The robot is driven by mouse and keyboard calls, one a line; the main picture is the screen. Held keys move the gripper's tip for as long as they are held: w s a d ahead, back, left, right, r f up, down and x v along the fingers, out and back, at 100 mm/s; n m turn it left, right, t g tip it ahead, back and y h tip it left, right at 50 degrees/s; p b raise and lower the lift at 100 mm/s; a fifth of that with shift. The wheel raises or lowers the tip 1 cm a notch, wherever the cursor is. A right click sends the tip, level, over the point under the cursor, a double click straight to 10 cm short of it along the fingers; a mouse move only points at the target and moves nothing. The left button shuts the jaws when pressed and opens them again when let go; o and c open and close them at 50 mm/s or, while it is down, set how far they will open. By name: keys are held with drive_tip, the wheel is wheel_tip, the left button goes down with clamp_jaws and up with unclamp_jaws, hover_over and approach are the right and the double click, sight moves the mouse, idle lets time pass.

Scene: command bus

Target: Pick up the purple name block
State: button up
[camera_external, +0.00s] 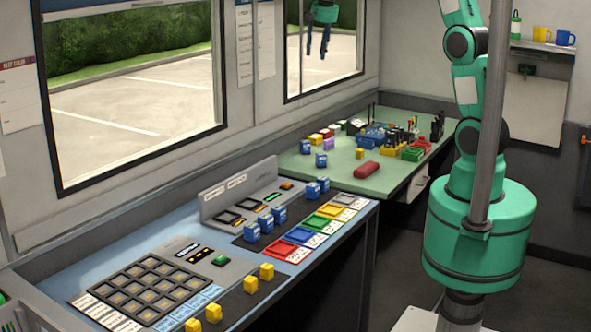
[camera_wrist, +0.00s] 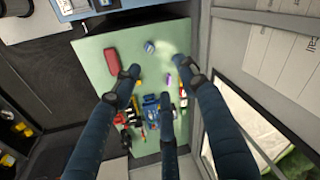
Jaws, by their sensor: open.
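The purple name block (camera_external: 328,144) sits on the green table (camera_external: 330,181), among other small blocks toward the window side. In the wrist view the purple block (camera_wrist: 169,80) shows small and far below, between my spread fingers. My gripper (camera_external: 318,48) is high above the table in front of the far window. Its dark fingers are spread open and hold nothing. They also show in the wrist view (camera_wrist: 160,88), well apart from the table.
A red cushion-like object (camera_external: 366,169), blue blocks (camera_external: 321,160) and a blue tool holder (camera_external: 370,137) are on the green table. The control console (camera_external: 150,240) with yellow and blue blocks stands nearer. The window wall (camera_wrist: 208,60) runs beside the table.

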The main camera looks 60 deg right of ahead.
drive_tip(key=w+d+f+m+g, duration=0.15)
drive_tip(key=w+d+f, duration=0.25)
drive_tip(key=d+f, duration=0.4)
drive_tip(key=w+d+f+m, duration=0.3)
drive_tip(key=w+d+f, duration=0.1)
drive_tip(key=d+f, duration=0.35)
drive_tip(key=w+d+f+m, duration=0.2)
drive_tip(key=w+d+f, duration=0.3)
drive_tip(key=d+f, duration=0.3)
drive_tip(key=d+f+m+p, duration=0.1)
drive_tip(key=d+f+m, duration=0.2)
drive_tip(key=d+f, duration=0.7)
wheel_tip(320, 180, down, 2)
drive_tip(key=shift+s+f+g+y, duration=0.15)
drive_tip(key=shift+s+g+y, duration=0.25)
drive_tip(key=shift+g, duration=0.05)
hover_over(330, 149)
drive_tip(key=shift+w+d+f+b, duration=0.1)
drive_tip(key=shift+d+f+b, duration=0.1)
drive_tip(key=shift+f, duration=1.95)
drive_tip(key=shift+w+d+f+b, duration=0.1)
drive_tip(key=shift+f+b, duration=0.1)
drive_tip(key=shift+f, duration=1.95)
drive_tip(key=shift+s+a+f+b, duration=0.1)
drive_tip(key=shift+f+b, duration=0.25)
drive_tip(key=shift+f, duration=2.3)
